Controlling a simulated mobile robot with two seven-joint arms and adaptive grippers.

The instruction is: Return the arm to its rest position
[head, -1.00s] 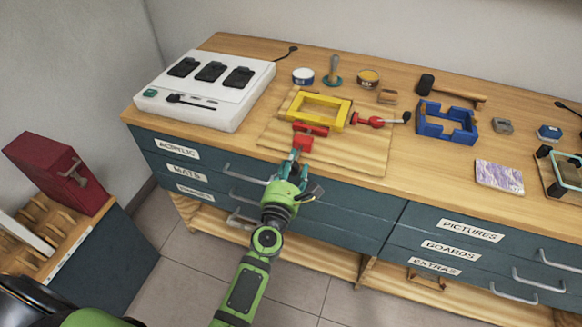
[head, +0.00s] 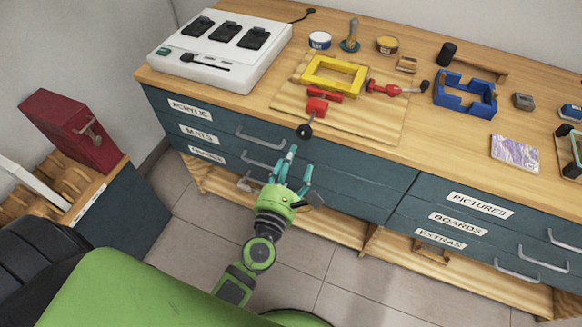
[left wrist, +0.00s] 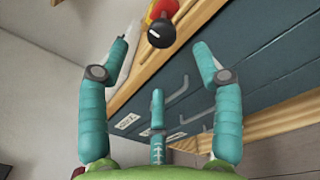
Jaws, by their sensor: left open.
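My left gripper (head: 292,172) is green with teal fingers. It is open and empty, in front of the blue-grey drawer fronts and below the workbench top. In the left wrist view its teal fingers (left wrist: 160,75) are spread wide with nothing between them. A red clamp with a black knob (head: 305,131) sits at the front edge of the board, beyond the fingertips and apart from them. The knob also shows at the top of the left wrist view (left wrist: 161,33). My right gripper is not in view.
The workbench (head: 440,131) holds a yellow frame (head: 362,78), a blue frame (head: 465,104) and a white charger unit (head: 262,58). Drawer handles (head: 262,162) stick out near my gripper. A red box (head: 70,125) stands on the left cabinet. Floor tiles in front are clear.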

